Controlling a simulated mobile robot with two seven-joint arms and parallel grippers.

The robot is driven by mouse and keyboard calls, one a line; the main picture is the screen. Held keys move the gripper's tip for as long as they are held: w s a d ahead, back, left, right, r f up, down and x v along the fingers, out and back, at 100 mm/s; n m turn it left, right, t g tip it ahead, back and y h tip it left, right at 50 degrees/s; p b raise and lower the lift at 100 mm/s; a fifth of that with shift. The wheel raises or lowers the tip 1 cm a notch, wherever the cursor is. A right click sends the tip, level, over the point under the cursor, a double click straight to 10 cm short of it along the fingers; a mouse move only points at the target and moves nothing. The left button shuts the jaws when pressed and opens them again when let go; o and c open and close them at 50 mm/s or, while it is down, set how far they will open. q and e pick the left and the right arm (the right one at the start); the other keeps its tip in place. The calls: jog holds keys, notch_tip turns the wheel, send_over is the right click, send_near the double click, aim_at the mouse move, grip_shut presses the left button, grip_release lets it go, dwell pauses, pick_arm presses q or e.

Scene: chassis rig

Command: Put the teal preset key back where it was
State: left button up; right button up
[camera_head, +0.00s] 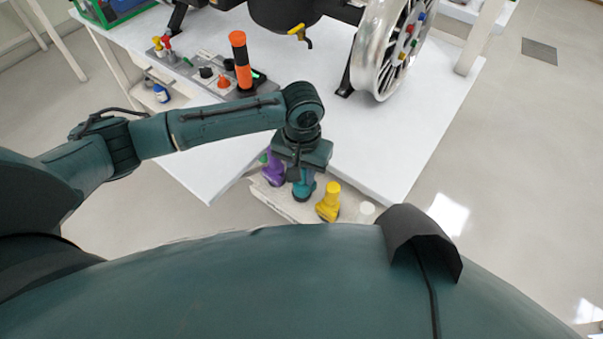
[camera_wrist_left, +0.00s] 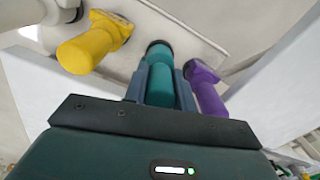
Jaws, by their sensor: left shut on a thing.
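The teal preset key (camera_head: 304,189) stands between the purple key and the yellow key on a pale low shelf (camera_head: 288,209) at the table's front edge. My left gripper (camera_head: 304,176) reaches down over it and is shut on it. In the left wrist view the teal key (camera_wrist_left: 160,75) sits between the two fingers of my left gripper (camera_wrist_left: 160,82). Its far end is at or close to the pale shelf surface; I cannot tell whether it is seated. My right gripper is not in view.
The purple key (camera_head: 272,168) and yellow key (camera_head: 328,203) stand close on either side. A white key (camera_head: 366,211) is further right.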

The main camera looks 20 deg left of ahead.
pick_arm(q)
jog(key=shift+f, duration=0.3)
jog(key=shift+f, duration=0.1)
jog(key=o, duration=0.9)
notch_tip(320, 180, up, 12)
jog(key=shift+r+p, duration=0.1)
jog(key=shift+p, duration=0.6)
